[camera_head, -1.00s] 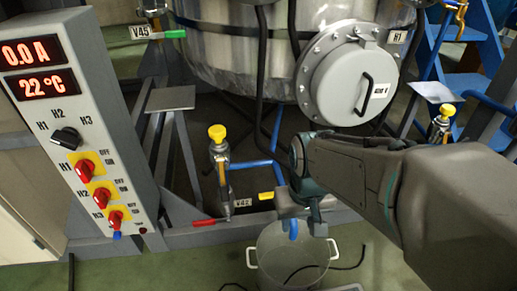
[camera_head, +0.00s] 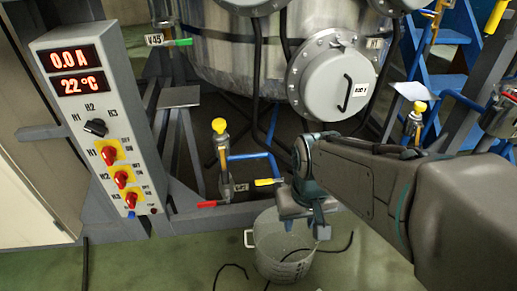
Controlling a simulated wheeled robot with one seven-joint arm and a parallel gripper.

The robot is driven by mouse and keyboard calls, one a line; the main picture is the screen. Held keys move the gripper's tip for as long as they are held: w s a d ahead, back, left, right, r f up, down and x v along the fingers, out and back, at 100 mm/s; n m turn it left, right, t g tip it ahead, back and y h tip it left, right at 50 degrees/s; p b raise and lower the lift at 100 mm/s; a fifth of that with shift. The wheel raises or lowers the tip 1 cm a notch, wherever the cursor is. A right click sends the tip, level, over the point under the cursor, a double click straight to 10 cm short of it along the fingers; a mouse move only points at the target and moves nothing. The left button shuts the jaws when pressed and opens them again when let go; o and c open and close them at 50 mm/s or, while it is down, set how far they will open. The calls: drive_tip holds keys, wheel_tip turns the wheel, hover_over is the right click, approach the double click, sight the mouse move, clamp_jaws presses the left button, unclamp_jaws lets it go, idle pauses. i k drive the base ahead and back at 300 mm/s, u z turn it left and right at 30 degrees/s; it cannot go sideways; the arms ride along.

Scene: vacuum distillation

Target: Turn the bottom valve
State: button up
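No valve is labelled as the bottom one. Low under the vessel, a valve assembly with a yellow knob (camera_head: 219,126) stands upright, with a red lever (camera_head: 213,204) and a yellow lever (camera_head: 268,182) near its foot. My gripper (camera_head: 305,226) hangs to the right of these levers, over a bucket. Its fingers appear apart, with the bucket showing between them, and nothing is clearly held. A small blue part (camera_head: 289,222) shows by the left finger; I cannot tell whether it touches it. My arm hides what lies behind it on the right.
The grey control panel (camera_head: 97,130) stands at the left. The steel vessel (camera_head: 235,62) with its round hatch (camera_head: 327,84) is above. The bucket (camera_head: 284,250) stands on the green floor beside black hoses (camera_head: 232,268). A frame beam (camera_head: 185,226) runs behind it. Blue stairs (camera_head: 455,65) are at right.

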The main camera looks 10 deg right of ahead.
sight(257, 183)
drive_tip(key=k, duration=0.65)
drive_tip(key=z, duration=0.95)
drive_tip(key=i, duration=0.6)
drive_tip(key=u, duration=0.95)
drive_tip(key=i, duration=0.5)
